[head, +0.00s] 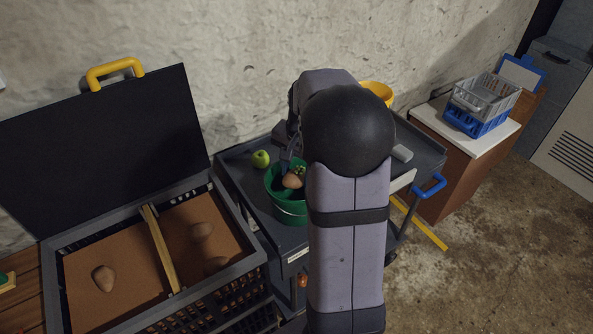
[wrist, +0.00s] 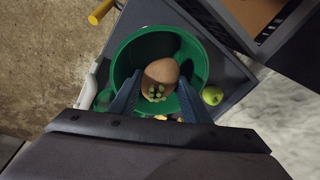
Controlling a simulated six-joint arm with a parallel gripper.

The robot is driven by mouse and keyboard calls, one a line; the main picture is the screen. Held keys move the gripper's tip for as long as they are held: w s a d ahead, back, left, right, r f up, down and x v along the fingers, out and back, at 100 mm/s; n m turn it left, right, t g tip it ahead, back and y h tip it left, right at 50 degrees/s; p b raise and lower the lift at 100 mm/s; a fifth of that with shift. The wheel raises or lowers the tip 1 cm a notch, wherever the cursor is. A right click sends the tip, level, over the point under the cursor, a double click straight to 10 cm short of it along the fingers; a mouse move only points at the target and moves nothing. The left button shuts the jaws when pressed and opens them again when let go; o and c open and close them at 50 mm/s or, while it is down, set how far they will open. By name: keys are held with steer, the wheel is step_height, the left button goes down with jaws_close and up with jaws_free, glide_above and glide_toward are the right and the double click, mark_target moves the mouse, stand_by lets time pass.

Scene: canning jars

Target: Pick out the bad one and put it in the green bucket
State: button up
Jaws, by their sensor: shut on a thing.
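A brown potato with a cluster of green sprouts (wrist: 160,80) is between the two fingers of my gripper (wrist: 157,92), which is shut on it. The green bucket (wrist: 197,60) is around and below the potato in the wrist view. In the head view the potato (head: 292,182) shows at the mouth of the green bucket (head: 290,211), on a dark cart; its exact height over the rim is hard to tell.
A green apple (head: 261,159) sits on the cart (head: 237,180) beside the bucket. A yellow container (head: 377,90) is behind my arm. The crate's dark lid (head: 95,140) stands open. Grey and blue baskets (head: 485,100) are on a cabinet at right.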

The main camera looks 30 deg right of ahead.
mark_target(299, 181)
steer(key=shift+f+b, duration=1.6)
steer(key=shift+f, duration=1.15)
steer(key=shift+f+b, duration=1.7)
steer(key=shift+f, duration=1.1)
stand_by(0.8)
stand_by(0.3)
steer(key=o, duration=0.8)
steer(key=shift+r, duration=0.1)
steer(key=shift+s+r, duration=0.2)
steer(key=shift+r, duration=1)
steer(key=shift+s+r, duration=0.2)
steer(key=shift+r, duration=0.95)
steer(key=shift+s+r, duration=0.2)
steer(key=shift+r, duration=1)
